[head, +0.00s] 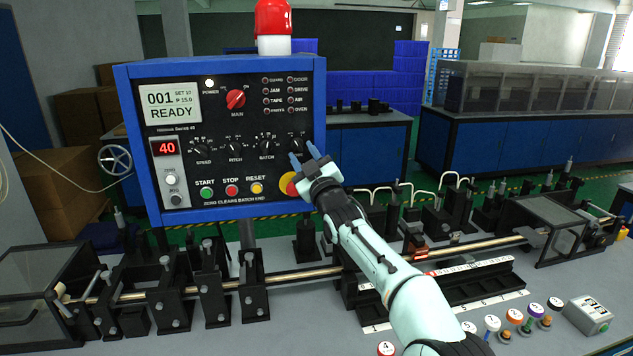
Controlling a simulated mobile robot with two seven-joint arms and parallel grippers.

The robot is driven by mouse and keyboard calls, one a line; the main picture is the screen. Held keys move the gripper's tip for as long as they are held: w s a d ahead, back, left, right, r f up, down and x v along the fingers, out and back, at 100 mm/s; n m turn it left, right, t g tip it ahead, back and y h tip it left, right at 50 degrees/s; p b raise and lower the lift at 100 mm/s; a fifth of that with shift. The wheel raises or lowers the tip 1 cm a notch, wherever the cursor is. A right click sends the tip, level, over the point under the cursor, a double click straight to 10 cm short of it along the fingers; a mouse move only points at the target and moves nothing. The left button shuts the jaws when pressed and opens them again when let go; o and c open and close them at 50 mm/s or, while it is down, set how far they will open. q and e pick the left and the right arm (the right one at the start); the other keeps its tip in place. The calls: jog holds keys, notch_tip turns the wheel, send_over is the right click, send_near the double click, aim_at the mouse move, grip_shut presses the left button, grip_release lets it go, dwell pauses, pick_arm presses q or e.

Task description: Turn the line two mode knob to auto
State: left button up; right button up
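The blue-framed control panel (125,110) stands left of centre, with its screen reading READY. A row of black knobs runs across it, labelled SPEED (202,149), PITCH (234,147) and BATCH (266,146). A further black knob (297,145) sits at the right end of the row; its label is hidden behind my gripper, so I cannot confirm it is the mode knob. My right gripper (304,155) is in front of that knob, its two blue fingertips apart, with nothing seen between them. Whether it touches the knob I cannot tell. My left gripper is out of view.
The red MAIN switch (236,99) is higher on the panel. A red stop button on yellow (288,184) is close below my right gripper, partly covered. START (207,193), STOP (232,190) and RESET (257,188) buttons line the bottom. Rods and black brackets fill the bench.

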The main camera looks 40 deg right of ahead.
jog(key=b+v, duration=0.4)
jog(key=v, duration=0.7)
jog(key=shift+s+b, duration=0.2)
jog(key=shift+b, duration=0.1)
